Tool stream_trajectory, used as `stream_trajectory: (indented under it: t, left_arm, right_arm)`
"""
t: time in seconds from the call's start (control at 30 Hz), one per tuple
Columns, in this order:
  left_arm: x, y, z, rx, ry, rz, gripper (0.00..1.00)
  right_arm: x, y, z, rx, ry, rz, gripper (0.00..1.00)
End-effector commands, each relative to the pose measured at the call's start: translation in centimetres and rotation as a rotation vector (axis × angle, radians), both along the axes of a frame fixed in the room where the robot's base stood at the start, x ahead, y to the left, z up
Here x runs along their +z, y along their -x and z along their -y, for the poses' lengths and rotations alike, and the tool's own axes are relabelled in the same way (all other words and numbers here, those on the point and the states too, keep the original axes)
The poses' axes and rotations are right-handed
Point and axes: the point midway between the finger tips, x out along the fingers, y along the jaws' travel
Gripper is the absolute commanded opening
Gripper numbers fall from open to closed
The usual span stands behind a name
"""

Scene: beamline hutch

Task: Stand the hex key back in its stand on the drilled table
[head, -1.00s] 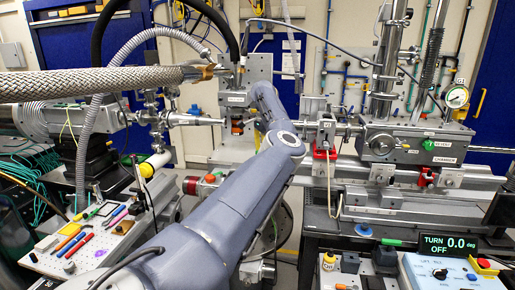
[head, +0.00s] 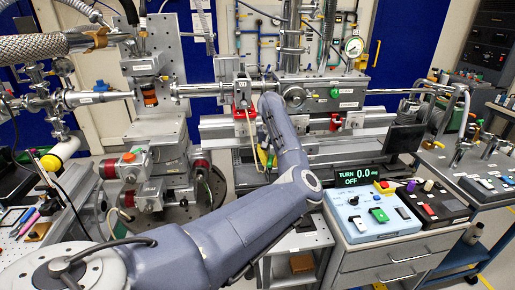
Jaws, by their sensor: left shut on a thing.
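My left gripper (head: 264,143) is small and partly hidden behind my own forearm, in front of the beamline rail. It is shut on a thin thing with a yellow part (head: 262,155), which I take to be the hex key; its shape is hard to make out. A drilled grey table top (head: 301,237) shows at the lower middle, below and nearer than the gripper, partly covered by my arm. A second drilled board (head: 18,243) lies at the left edge with pens on it. I cannot make out the key's stand. My right gripper is not in view.
A blue control box (head: 378,222) and a dark switch box (head: 432,208) stand on the drawer cabinet at right, with a TURN display (head: 354,173) behind. A red-capped motor stage (head: 131,168) is left of my arm. Steel pipes and a cream cable (head: 250,130) are close to the gripper.

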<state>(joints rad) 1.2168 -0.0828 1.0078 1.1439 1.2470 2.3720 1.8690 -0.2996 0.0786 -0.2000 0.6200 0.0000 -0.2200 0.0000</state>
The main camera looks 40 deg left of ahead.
Motion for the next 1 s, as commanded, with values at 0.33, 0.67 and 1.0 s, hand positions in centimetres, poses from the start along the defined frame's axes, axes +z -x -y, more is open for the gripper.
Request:
stream_trajectory:
  t: [0.33,0.67,1.0]
  left_arm:
    - [-2.5,-0.9,5.6,0.102,-0.001,0.0,0.0]
    - [-4.1,-1.0,6.1,0.113,-0.002,-0.002,0.0]
    - [-6.9,-1.0,6.2,0.112,-0.001,-0.002,0.0]
  right_arm:
    - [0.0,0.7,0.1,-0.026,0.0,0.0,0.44]
    - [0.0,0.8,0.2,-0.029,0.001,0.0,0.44]
    - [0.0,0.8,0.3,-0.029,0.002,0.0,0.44]
